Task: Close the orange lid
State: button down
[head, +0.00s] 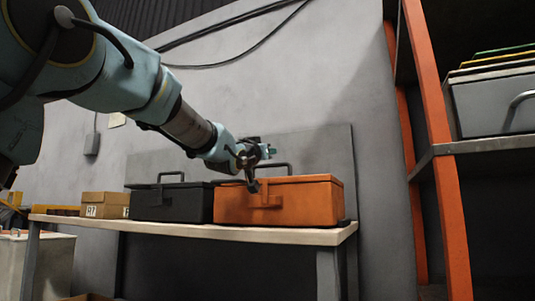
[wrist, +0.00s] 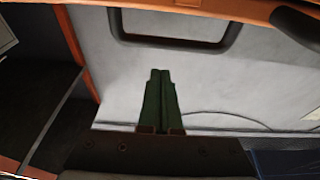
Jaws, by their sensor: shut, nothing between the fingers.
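The orange toolbox (head: 300,208) stands on the bench, right of a black toolbox. Its orange lid (head: 310,180) lies over the box with the dark handle upright; I see no clear gap at the seam. In the wrist view the lid's orange edge (wrist: 150,6) runs along the top, with the handle (wrist: 176,42) below it. My gripper (head: 268,152) is just above the lid's front left part, partly covering it in the head view. In the wrist view its dark green fingers (wrist: 160,76) are together and empty. I cannot tell whether it touches the lid.
The black toolbox (head: 172,203) and cardboard boxes (head: 105,204) stand left on the bench (head: 190,230). A grey wall is behind. A shelf with an orange post (head: 437,130) and a grey case (head: 495,105) stands on the right.

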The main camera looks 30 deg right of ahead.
jog(key=s+a+f, duration=0.3)
jog(key=a+f, duration=0.2)
jog(key=f, duration=0.1)
jog(key=shift+s+a+f, duration=0.25)
jog(key=shift+s+a, duration=0.05)
jog(key=shift+s, duration=0.05)
jog(key=shift+a, duration=0.1)
